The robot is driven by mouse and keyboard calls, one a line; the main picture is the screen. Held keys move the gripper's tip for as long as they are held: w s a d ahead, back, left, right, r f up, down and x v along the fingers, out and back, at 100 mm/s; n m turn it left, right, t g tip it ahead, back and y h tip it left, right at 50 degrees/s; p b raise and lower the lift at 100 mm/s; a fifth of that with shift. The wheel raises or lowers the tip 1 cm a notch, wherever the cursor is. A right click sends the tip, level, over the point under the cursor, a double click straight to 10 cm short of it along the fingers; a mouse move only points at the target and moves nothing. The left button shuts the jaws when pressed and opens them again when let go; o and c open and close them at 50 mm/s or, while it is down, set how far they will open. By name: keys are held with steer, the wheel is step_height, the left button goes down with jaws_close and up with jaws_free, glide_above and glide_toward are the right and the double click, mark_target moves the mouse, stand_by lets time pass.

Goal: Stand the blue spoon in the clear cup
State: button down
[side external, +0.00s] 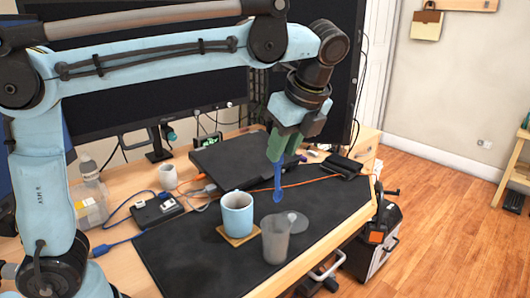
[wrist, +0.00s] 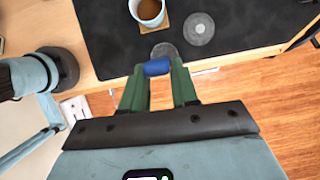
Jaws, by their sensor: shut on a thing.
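My gripper (side external: 283,143) has green fingers shut on the upper part of the blue spoon (side external: 278,184). The spoon hangs upright, bowl down, and in the wrist view its blue end (wrist: 157,68) shows between the fingertips. The clear cup (side external: 275,243) stands upright on the dark mat, below the spoon and apart from it in the side view. In the wrist view a greyish round shape that looks like the cup (wrist: 163,48) lies just beyond the spoon, partly hidden by it. The exact height of the spoon over the cup is hard to tell.
A light-blue mug (side external: 237,215) with brown drink stands on a coaster (side external: 238,239) left of the cup. A clear round disc (side external: 295,221) lies on the mat (side external: 190,260) behind the cup. A black laptop (side external: 225,160) and cables are further back.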

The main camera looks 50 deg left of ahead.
mark_target(279, 177)
steer(key=shift+f, duration=0.1)
steer(key=shift+f, duration=2.45)
step_height(279, 177, down, 10)
steer(key=c, duration=0.8)
jaws_free()
steer(key=shift+v, duration=1.45)
